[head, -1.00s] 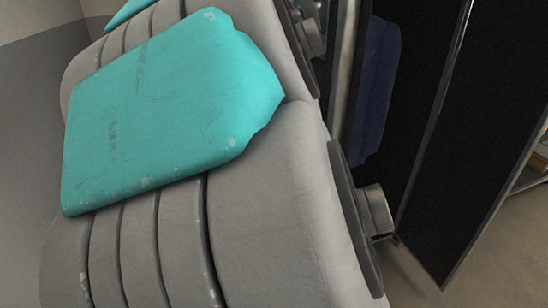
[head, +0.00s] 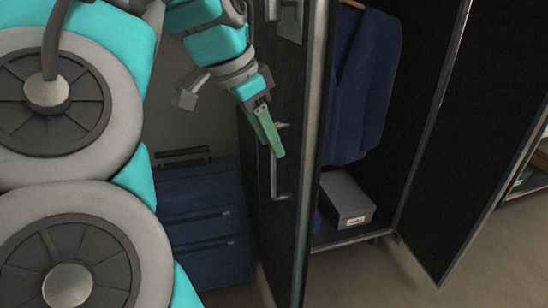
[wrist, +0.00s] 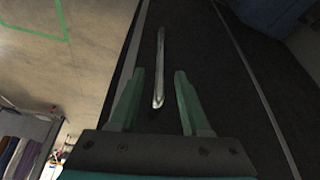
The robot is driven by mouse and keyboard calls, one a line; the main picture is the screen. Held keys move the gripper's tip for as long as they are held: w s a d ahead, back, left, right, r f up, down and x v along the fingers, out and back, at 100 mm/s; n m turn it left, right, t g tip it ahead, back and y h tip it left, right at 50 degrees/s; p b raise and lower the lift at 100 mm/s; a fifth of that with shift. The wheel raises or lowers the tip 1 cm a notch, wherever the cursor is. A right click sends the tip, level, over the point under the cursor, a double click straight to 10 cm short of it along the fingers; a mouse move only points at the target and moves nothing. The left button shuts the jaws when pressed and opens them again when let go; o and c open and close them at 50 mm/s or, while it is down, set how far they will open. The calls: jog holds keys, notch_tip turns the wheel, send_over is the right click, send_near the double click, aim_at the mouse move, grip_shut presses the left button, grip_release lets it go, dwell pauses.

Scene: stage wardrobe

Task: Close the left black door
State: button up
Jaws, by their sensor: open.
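The left black door (head: 288,235) of the wardrobe stands open, seen at a steep angle in the head view. A metal bar handle (head: 274,182) is on its outer face. My gripper (head: 274,143) is at the upper part of the handle, its green fingers pointing down at the door. In the wrist view my gripper (wrist: 159,75) is open, with the handle (wrist: 161,50) showing between the two fingers. The dark door panel (wrist: 205,60) lies beyond. I cannot tell whether the fingers touch the handle.
A blue jacket (head: 362,85) hangs inside the wardrobe above a grey box (head: 346,200). The right black door (head: 490,130) stands open. A blue suitcase (head: 200,225) stands left of the left door. Floor (head: 375,280) is clear in front.

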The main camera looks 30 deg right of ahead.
jog(key=shift+x, duration=1.75)
jog(key=shift+w, duration=0.1)
grip_shut()
